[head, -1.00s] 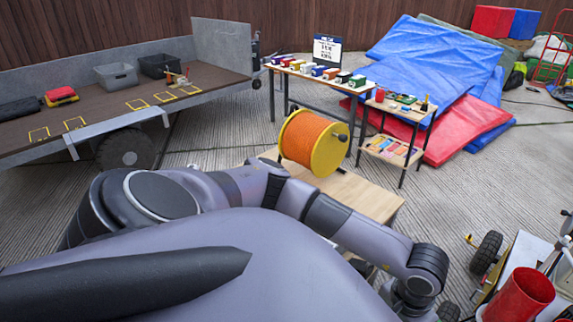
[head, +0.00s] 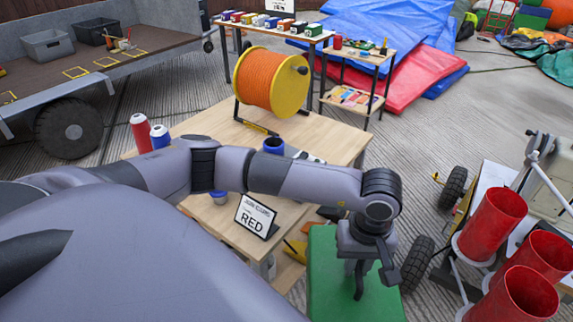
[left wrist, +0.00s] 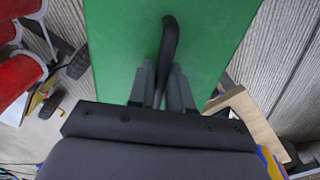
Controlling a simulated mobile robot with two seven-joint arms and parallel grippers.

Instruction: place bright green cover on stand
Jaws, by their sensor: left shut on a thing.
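The bright green cover (head: 330,290) is a flat green panel at the bottom centre of the head view, and it fills the top middle of the left wrist view (left wrist: 115,40). A dark curved handle (left wrist: 169,38) stands out from its face. My left gripper (head: 361,275) is over the cover, and its fingers (left wrist: 162,88) are shut on the handle. The cover's lower edge is cut off in the head view. I cannot pick out the stand for certain. My right gripper is not in view.
Red tubes (head: 492,222) on a wheeled cart stand close on the right. A wooden table (head: 325,140) holds an orange cable reel (head: 266,82), cans and a sign reading RED (head: 254,217). A flatbed trailer (head: 50,85) is at left.

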